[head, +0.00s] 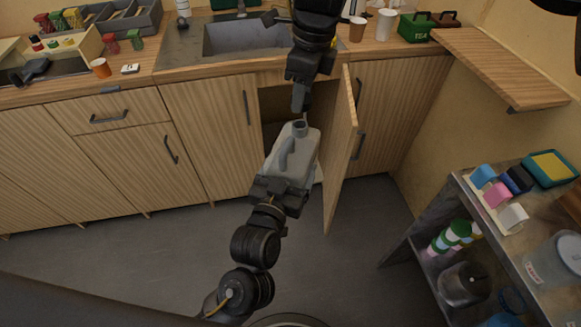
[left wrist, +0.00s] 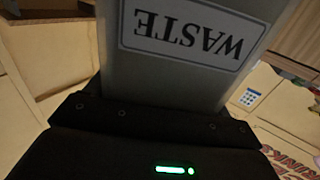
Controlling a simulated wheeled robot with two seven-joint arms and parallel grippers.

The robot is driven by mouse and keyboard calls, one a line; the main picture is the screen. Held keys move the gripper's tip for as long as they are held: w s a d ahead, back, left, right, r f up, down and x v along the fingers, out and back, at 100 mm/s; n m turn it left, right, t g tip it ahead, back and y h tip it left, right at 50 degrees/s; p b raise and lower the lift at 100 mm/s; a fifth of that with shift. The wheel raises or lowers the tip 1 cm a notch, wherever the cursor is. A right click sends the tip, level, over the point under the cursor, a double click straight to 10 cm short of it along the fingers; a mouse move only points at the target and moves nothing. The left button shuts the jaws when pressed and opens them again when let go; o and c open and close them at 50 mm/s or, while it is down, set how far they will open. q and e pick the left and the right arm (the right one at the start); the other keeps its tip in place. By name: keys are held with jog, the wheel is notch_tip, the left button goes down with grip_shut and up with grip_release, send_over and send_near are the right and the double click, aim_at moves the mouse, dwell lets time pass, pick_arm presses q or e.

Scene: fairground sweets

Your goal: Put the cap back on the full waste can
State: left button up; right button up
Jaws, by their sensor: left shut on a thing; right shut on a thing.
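The waste can (head: 302,156) is a pale grey jerrycan with a side handle and a grey neck (head: 300,129) on top. It is held up in front of the open sink cupboard. My left gripper (head: 281,188) is shut on its lower part. In the left wrist view the can (left wrist: 178,83) shows a white label reading WASTE, upside down. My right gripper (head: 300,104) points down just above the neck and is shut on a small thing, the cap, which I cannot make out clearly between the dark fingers.
The open cupboard door (head: 341,160) stands close to the right of the can. The sink (head: 245,38) and counter are behind. A metal shelf unit (head: 480,225) with sponges and jars stands at right. The grey floor (head: 130,250) is clear at left.

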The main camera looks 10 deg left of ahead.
aim_at(299, 124)
jog(key=shift+f, duration=1.8)
jog(key=shift+a, duration=0.1)
jog(key=shift+f, duration=0.85)
jog(key=shift+f, duration=0.55)
